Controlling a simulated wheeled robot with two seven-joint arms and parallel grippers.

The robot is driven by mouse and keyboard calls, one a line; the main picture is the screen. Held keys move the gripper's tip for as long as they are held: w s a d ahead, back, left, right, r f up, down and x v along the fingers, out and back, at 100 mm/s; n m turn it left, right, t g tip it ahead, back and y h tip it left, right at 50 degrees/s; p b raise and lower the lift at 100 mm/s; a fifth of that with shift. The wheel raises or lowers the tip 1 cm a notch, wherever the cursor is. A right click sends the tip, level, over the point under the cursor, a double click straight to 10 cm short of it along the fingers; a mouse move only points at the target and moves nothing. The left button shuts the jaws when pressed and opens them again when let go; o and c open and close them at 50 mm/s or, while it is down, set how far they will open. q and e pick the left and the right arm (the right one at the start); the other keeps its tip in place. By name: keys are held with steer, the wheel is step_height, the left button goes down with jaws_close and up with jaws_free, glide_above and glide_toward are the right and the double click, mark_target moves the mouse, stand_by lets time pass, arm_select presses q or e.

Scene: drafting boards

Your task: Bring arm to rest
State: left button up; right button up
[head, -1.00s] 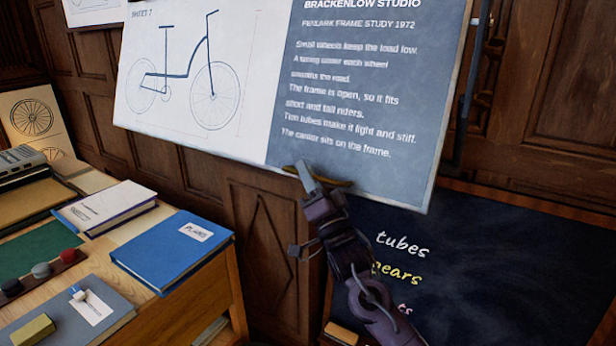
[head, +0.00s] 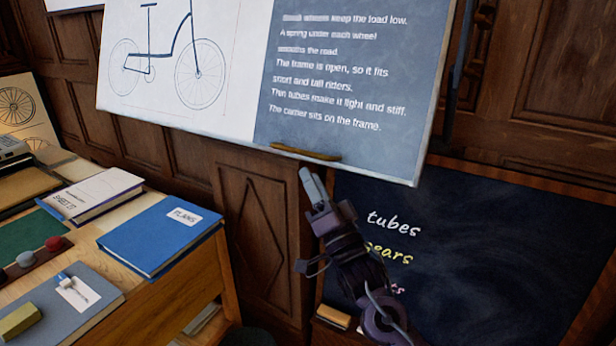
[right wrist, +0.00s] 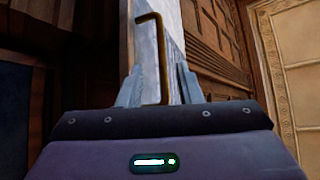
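My right gripper (head: 311,182) is in the middle of the head view, in front of the wood panelling and just below the display board (head: 350,70). Its pale fingertips sit under the brass handle (head: 306,153) on the board's lower edge, with a gap between them. In the right wrist view the fingers (right wrist: 158,85) stand apart with nothing gripped. The brass handle (right wrist: 152,55) shows beyond and between them, against the board's edge. My left gripper is in no view.
A chalkboard (head: 480,250) with written words is right of and behind my right arm. A wooden desk (head: 185,300) at left holds a blue book (head: 155,245), a white book (head: 95,192), a grey folder (head: 100,305) and a yellow block (head: 20,320). Open space lies between desk and chalkboard.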

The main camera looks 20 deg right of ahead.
stand_by(0.4)
steer(key=w+d+f+n+g+h, duration=0.1)
steer(key=w+f+g, duration=0.15)
steer(key=f, duration=1.05)
steer(key=w+d+f+n+g+h, duration=0.15)
steer(key=f+g, duration=0.25)
steer(key=f, duration=1)
steer(key=s+f+n+g, duration=0.1)
steer(key=s+f+g, duration=0.3)
steer(key=f, duration=0.8)
steer(key=s+f+n+g, duration=0.15)
steer(key=s+f, duration=0.45)
steer(key=f, duration=0.6)
steer(key=s+f+n+g, duration=0.3)
steer(key=s+f+g, duration=0.3)
steer(key=s+f, duration=1.25)
steer(key=s+a+f+n+g, duration=0.1)
steer(key=s+f, duration=0.3)
steer(key=s, duration=0.7)
steer(key=s+a+f+n+g, duration=0.1)
steer(key=s+a+f+g, duration=0.1)
steer(key=s, duration=1)
steer(key=shift+s+f+n+g, duration=0.3)
steer(key=shift+f+g, duration=0.6)
steer(key=shift+g, duration=0.3)
steer(key=shift+w+f+h, duration=0.1)
steer(key=shift+h, duration=0.15)
